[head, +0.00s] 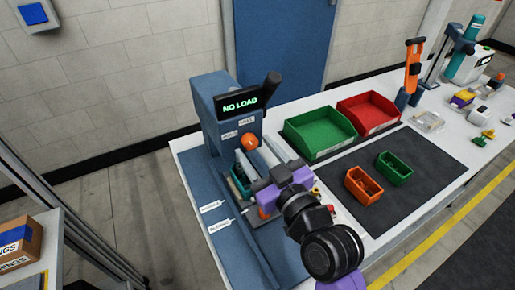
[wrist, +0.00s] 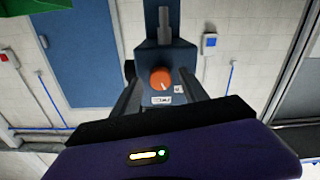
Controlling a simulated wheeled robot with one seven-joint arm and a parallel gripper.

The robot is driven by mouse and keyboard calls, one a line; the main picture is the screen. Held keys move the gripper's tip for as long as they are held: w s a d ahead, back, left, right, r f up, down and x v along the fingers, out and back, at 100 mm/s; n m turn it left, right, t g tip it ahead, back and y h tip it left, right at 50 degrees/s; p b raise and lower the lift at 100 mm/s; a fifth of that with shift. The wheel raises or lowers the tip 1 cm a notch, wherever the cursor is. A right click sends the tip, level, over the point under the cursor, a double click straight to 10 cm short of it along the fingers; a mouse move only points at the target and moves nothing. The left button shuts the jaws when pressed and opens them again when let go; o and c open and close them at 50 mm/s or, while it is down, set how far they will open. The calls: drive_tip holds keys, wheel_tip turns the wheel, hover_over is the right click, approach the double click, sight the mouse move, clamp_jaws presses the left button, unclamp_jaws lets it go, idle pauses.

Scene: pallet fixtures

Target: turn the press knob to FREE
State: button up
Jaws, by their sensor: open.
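The press (head: 222,100) is a blue-grey machine at the left end of the bench, with a lit display (head: 240,103) reading NO LOAD. Its orange round knob (head: 249,142) is on the front face, below two small white labels too blurred to read surely. In the wrist view the knob (wrist: 161,78) shows between my two fingers, with labels (wrist: 161,100) beside it. The direction of its pointer is hard to tell. My gripper (head: 258,156) is open and empty in front of the knob, fingers pointing toward it. I cannot tell whether they touch it.
A teal block (head: 239,187) sits on the press base beside my gripper. Green (head: 318,133) and red (head: 368,115) bins stand to the right, with small orange (head: 363,186) and green (head: 394,168) trays on a dark mat.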

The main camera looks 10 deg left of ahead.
clamp_jaws()
drive_tip(key=shift+m+p, duration=0.7)
drive_tip(key=shift+m, duration=1.9)
unclamp_jaws()
